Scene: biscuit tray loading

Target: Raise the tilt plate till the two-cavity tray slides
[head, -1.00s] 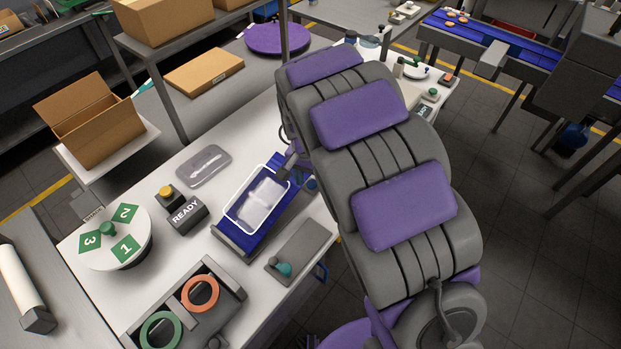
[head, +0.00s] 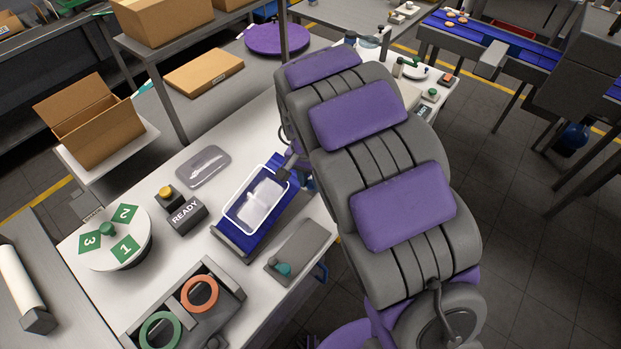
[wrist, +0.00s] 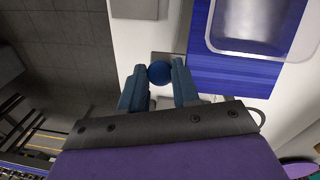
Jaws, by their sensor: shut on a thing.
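The white two-cavity tray (head: 246,222) lies on the blue tilt plate (head: 274,213), close to the grey lip at its near end. In the wrist view the plate (wrist: 230,77) fills the upper right, with part of the tray (wrist: 211,40) on it. My gripper (wrist: 159,85) is shut on a round blue knob (wrist: 159,72), one finger on each side, beside the plate. In the head view my arm hides most of the gripper and the knob.
A READY block (head: 187,212) and a yellow button (head: 166,193) stand left of the plate. A clear lid (head: 203,167) lies behind them. A grey panel with a teal knob (head: 283,269) is at the right, near the table edge. A numbered disc (head: 105,238) stands at the left.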

